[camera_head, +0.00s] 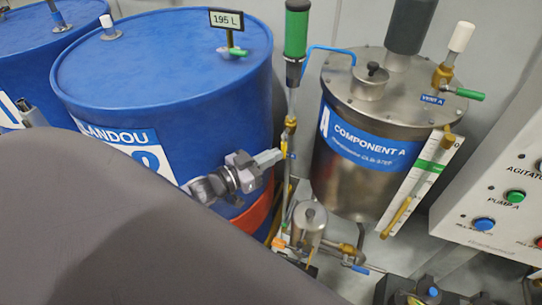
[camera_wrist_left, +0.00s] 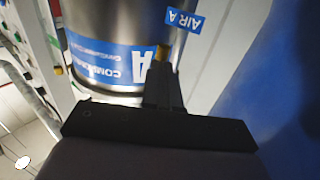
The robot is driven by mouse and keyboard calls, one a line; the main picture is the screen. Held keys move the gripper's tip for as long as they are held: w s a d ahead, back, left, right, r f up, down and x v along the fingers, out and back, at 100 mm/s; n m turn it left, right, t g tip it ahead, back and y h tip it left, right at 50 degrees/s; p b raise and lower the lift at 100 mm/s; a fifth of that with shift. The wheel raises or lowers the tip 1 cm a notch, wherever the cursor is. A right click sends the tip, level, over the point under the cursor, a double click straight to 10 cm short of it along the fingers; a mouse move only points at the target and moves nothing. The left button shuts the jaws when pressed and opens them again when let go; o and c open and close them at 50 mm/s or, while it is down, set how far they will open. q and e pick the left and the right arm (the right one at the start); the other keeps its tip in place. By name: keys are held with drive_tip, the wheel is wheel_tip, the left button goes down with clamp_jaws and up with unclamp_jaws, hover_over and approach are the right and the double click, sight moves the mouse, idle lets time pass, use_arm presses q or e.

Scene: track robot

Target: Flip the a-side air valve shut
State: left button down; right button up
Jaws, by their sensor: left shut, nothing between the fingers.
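My left gripper (camera_head: 272,157) is shut with nothing between its fingers, in front of the blue drum. Its fingertips are close to a thin upright pipe with a brass fitting (camera_head: 290,123). In the left wrist view the closed fingers (camera_wrist_left: 163,72) point at the component A tank (camera_wrist_left: 105,30), and a small brass part (camera_wrist_left: 162,51) shows just past their tips. A blue AIR A label (camera_wrist_left: 183,19) is beside it. The air valve's handle is largely hidden, so I cannot tell its position or whether the fingers touch it. My right gripper is not in view.
The steel component A tank (camera_head: 345,180) stands right of the pipe, with a green-handled VENT A valve (camera_head: 468,94) on top. A control panel (camera_head: 500,195) is at the right. A small steel pot (camera_head: 309,222) and a blue-handled valve (camera_head: 360,269) sit below.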

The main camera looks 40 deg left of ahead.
use_arm(q)
drive_tip(key=shift+d+f+n+b, duration=0.15)
drive_tip(key=shift+d+n+b, duration=0.1)
drive_tip(key=shift+n+b, duration=0.25)
drive_tip(key=shift+w+d+r+n+t+y+b, duration=0.1)
drive_tip(key=shift+w+d+n+t+y+b, duration=0.1)
drive_tip(key=shift+d+n+t+b, duration=0.75)
drive_tip(key=shift+w+d+r+n+t+y+b, duration=0.15)
drive_tip(key=shift+d+n+t+b, duration=0.25)
drive_tip(key=shift+n, duration=1)
drive_tip(key=shift+w+d+r+n+t+y+b, duration=0.15)
drive_tip(key=shift+d+n+t+b, duration=0.35)
drive_tip(key=shift+d+n+t, duration=0.5)
drive_tip(key=shift+w+a, duration=0.1)
drive_tip(key=shift+a, duration=0.05)
drive_tip(key=shift+f, duration=0.15)
